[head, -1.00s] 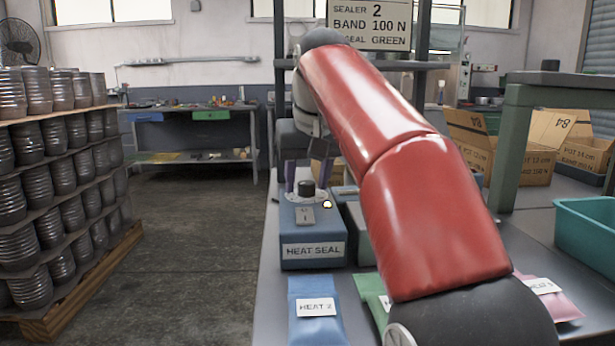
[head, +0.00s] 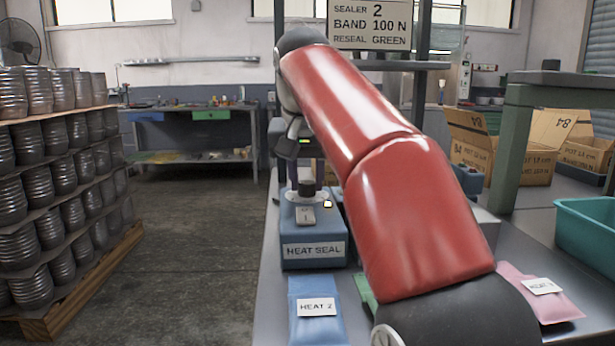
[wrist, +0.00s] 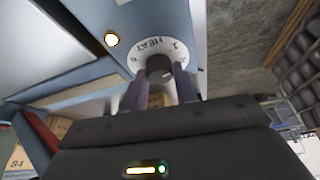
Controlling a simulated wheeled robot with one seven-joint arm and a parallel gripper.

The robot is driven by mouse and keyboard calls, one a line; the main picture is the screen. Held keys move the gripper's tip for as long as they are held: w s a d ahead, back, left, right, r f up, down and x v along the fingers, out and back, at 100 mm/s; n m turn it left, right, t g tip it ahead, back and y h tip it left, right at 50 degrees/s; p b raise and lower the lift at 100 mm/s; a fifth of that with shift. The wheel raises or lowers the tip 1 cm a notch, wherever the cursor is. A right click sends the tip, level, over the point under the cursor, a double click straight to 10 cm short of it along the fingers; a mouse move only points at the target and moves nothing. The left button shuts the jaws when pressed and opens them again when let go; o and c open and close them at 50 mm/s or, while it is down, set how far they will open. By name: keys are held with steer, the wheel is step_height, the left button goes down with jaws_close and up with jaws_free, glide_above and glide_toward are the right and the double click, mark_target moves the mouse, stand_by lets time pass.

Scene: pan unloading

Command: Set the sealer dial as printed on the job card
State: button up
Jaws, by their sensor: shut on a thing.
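The heat sealer (head: 312,255) is a blue box labelled HEAT SEAL on the bench. Its dark dial knob (head: 306,189) stands on top; it also shows in the wrist view (wrist: 159,66) on a white disc marked HEAT with numerals. Which numeral it points at is unclear. A small plate on the sealer's top seems to read 1. My gripper (wrist: 160,80) is shut on the dial knob, one dark purple finger on each side. The job card (head: 369,25) reads SEALER 2, BAND 100 N, RESEAL GREEN.
A yellow lamp (head: 327,204) glows beside the dial. A blue pouch marked HEAT 2 (head: 316,325) lies in front of the sealer, with a pink pouch (head: 540,310) at right. A teal bin (head: 585,238) and cardboard boxes (head: 500,150) stand further right. My red arm covers the bench middle.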

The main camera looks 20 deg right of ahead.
steer(key=m+h, duration=0.1)
steer(key=m, duration=0.2)
steer(key=m+g+h, duration=0.1)
steer(key=m, duration=0.2)
steer(key=shift+w+a, duration=0.1)
steer(key=shift+a, duration=0.05)
stand_by(0.4)
steer(key=o, duration=1)
steer(key=shift+c, duration=0.2)
steer(key=shift+a+r, duration=0.1)
steer(key=shift+r, duration=0.15)
steer(key=s+a+b, duration=0.1)
steer(key=s+a, duration=0.7)
steer(key=a, duration=0.1)
steer(key=shift+a+r, duration=0.2)
steer(key=shift+r, duration=0.1)
